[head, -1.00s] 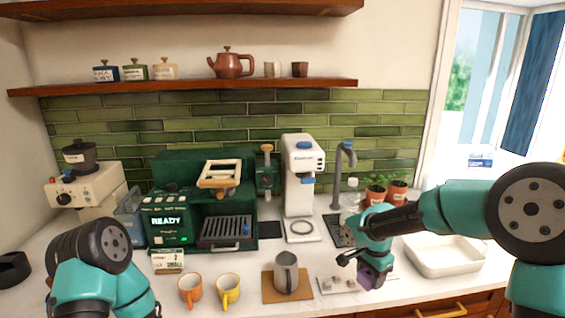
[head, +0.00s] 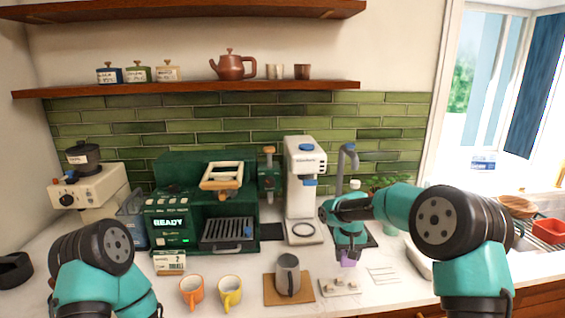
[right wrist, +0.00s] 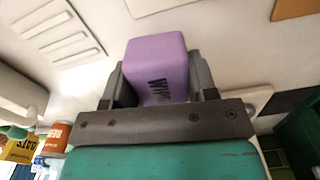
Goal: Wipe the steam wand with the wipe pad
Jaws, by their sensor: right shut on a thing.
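The wipe pad (head: 348,259) is a small purple block. In the right wrist view the pad (right wrist: 158,68) sits between the two dark fingers of my right gripper (right wrist: 160,85), with dark lettering on its face. My right gripper (head: 348,254) is shut on it and holds it above the counter, right of the grey pitcher. The green espresso machine (head: 174,222) stands left of centre. A slim upright part with a tan knob (head: 268,151) is at its right side; the steam wand seems to be there, but its tip is too small to tell. My left gripper is out of view.
A grey pitcher (head: 288,275) on a brown mat, an orange mug (head: 191,291) and a yellow mug (head: 229,290) stand in front of the machine. A white appliance (head: 303,190) and a grey tap (head: 347,160) stand between the machine and my right arm.

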